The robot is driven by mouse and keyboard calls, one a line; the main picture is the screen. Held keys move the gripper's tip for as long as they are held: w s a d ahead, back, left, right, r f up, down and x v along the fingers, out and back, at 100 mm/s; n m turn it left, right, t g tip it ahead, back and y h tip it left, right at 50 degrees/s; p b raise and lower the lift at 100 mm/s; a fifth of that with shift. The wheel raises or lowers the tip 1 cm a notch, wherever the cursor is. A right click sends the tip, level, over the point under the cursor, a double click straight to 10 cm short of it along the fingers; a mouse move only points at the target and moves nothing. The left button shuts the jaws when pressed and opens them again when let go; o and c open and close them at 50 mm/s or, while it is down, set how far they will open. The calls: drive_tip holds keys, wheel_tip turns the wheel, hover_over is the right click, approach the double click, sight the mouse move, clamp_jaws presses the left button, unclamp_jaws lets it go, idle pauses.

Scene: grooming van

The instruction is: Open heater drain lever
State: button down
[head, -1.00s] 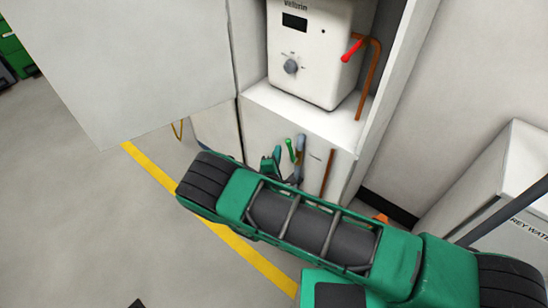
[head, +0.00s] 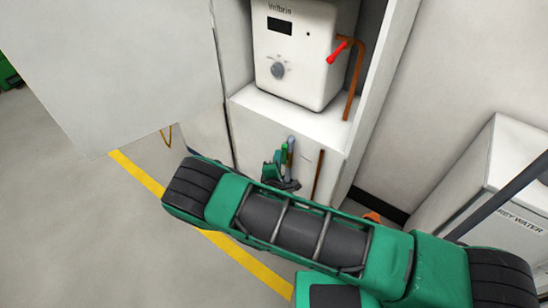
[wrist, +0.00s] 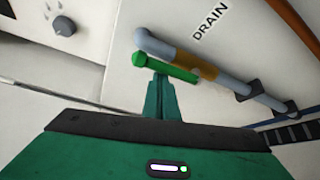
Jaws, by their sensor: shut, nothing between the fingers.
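The green drain lever (wrist: 168,68) has a rounded end and lies close beside the grey drain pipe (wrist: 275,102), nearly in line with it, at a brass-coloured valve section (wrist: 196,64). The word DRAIN is printed on the white panel beside it. In the head view the lever (head: 284,153) stands in front of the lower cabinet panel. My gripper (wrist: 161,82) is shut and empty, its fingertips right at the lever's side near the rounded end. I cannot tell if they touch. In the head view my gripper (head: 271,166) is just left of the lever, partly hidden behind my arm.
The white heater (head: 297,55) with a dial and a red-handled copper pipe (head: 352,85) sits on the shelf above. An open cabinet door (head: 110,70) hangs at the left. A grey water tank (head: 515,165) stands at the right. Another copper pipe (head: 318,175) runs beside the drain.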

drive_tip(key=shift+a, duration=0.15)
drive_tip(key=s+a, duration=0.4)
drive_tip(key=s, duration=0.4)
drive_tip(key=shift+s, duration=0.2)
idle(0.3)
